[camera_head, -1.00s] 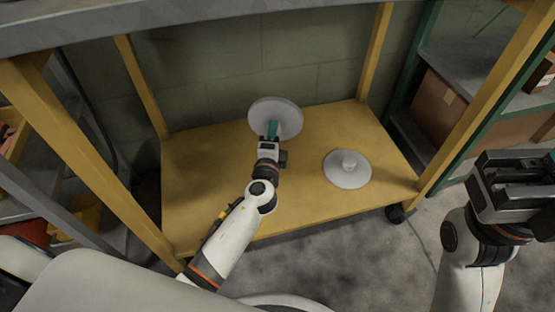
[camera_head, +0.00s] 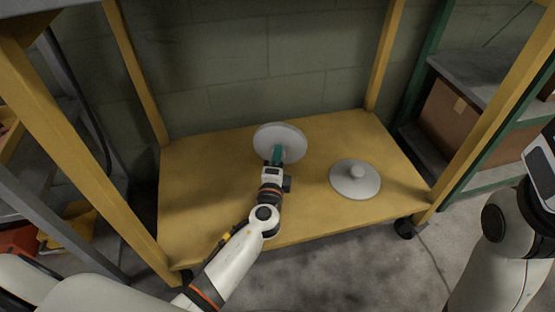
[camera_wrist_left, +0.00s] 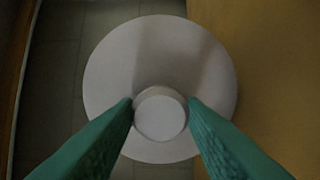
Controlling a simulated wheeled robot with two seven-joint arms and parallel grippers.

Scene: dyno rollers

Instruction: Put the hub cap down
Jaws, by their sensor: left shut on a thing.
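A round grey-white hub cap (camera_head: 290,138) is held above the yellow lower shelf (camera_head: 215,200) of the cart, tilted with its face toward me. My left gripper (camera_head: 276,156) is shut on its central knob. In the left wrist view the green fingers grip the knob (camera_wrist_left: 160,115) from both sides, with the hub cap's disc (camera_wrist_left: 160,50) behind it. I cannot tell whether its lower rim touches the shelf. A second hub cap (camera_head: 355,179) lies flat on the shelf to the right, knob up. My right arm is at the right edge; its fingers are out of view.
The cart's yellow posts (camera_head: 388,50) frame the shelf, with a block wall (camera_head: 265,60) behind. Bare shelf lies left of the held hub cap. A rack with a cardboard box (camera_head: 455,115) stands at the right.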

